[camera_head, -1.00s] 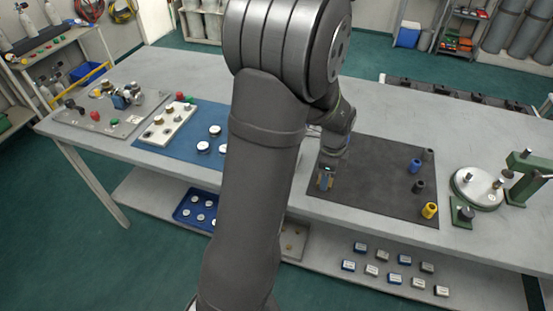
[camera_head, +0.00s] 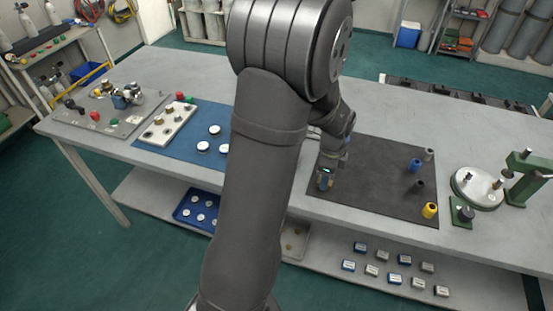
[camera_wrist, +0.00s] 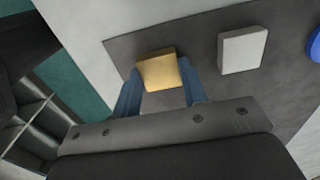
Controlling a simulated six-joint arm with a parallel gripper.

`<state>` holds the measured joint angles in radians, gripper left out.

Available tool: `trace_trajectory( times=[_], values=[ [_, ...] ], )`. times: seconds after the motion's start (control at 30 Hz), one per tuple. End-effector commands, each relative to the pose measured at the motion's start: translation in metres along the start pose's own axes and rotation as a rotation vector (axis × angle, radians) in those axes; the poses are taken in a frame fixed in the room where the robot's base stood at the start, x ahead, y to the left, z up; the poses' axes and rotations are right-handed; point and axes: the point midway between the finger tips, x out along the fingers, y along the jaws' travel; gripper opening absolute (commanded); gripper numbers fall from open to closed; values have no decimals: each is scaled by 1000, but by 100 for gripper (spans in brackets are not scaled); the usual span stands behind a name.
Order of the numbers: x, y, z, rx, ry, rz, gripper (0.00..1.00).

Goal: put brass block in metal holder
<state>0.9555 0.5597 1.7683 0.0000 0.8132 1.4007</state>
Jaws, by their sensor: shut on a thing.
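The brass block (camera_wrist: 158,72) is a squarish yellow piece between the two blue fingers of my gripper (camera_wrist: 160,92) in the wrist view. My gripper is shut on it, over the dark mat's edge; I cannot tell whether the block touches the mat. In the head view my gripper (camera_head: 324,182) is at the left front part of the dark mat, and the block is not clear there. A light grey square block (camera_wrist: 242,50) lies on the mat to the right of the brass block in the wrist view. I cannot tell which thing is the metal holder.
The dark mat (camera_head: 380,185) bears a blue cylinder (camera_head: 415,165), a yellow cylinder (camera_head: 430,210) and darker ones at its right. A round metal plate (camera_head: 478,188) and a green press (camera_head: 522,180) stand further right. My arm hides the table's middle.

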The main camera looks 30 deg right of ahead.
Motion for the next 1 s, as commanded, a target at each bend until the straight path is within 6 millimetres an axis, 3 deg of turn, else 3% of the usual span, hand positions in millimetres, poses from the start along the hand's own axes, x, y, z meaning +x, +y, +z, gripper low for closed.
trace_trajectory(
  times=[0.6,1.0],
  values=[
    [-25,0,0,0,0,-2,19],
    [-27,-1,2,-19,0,-1,19]
  ],
)
